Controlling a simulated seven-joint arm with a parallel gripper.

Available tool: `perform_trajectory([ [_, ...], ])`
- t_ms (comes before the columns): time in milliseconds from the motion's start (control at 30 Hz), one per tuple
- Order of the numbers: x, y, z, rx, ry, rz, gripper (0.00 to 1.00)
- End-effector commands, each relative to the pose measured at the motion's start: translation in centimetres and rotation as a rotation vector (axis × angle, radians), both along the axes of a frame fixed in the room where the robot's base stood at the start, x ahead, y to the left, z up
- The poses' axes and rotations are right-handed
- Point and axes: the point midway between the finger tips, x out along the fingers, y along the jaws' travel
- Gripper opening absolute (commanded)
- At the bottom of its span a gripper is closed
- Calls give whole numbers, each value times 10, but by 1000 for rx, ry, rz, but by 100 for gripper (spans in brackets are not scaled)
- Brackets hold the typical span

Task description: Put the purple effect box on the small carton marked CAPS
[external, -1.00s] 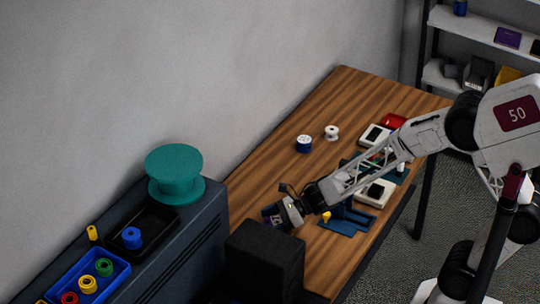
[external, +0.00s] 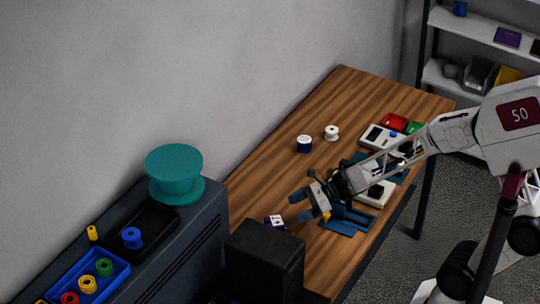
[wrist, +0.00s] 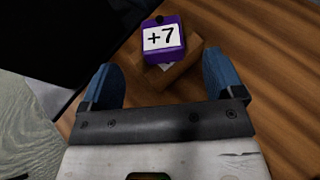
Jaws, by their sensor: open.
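The purple effect box (wrist: 164,38), with a white "+7" label and a dark knob on top, sits on a small brown carton (wrist: 185,68) in the wrist view. It lies toward the carton's far left side. A pale label on the carton is mostly hidden, so I cannot read its marking. In the external view the purple box (external: 274,222) shows beside the black block at the table's near end; its carton is hard to make out. My gripper (external: 312,204) is open and empty, up and to the right of the box. Its blue fingertips (wrist: 163,82) are wide apart, clear of the box.
A black block (external: 264,262) stands close by the box. White (external: 332,132) and dark blue (external: 304,144) spools stand farther back on the wooden table (external: 290,170). Pale devices (external: 381,137), red and green boxes, and a blue stand (external: 347,221) lie to the right.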

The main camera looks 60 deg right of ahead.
Motion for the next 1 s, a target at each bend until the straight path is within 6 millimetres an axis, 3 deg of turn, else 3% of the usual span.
perform_trajectory([
  [333, -14, -14, 8, 1, 0, 0, 87],
  [1000, -14, -15, 9, 1, 1, -3, 87],
])
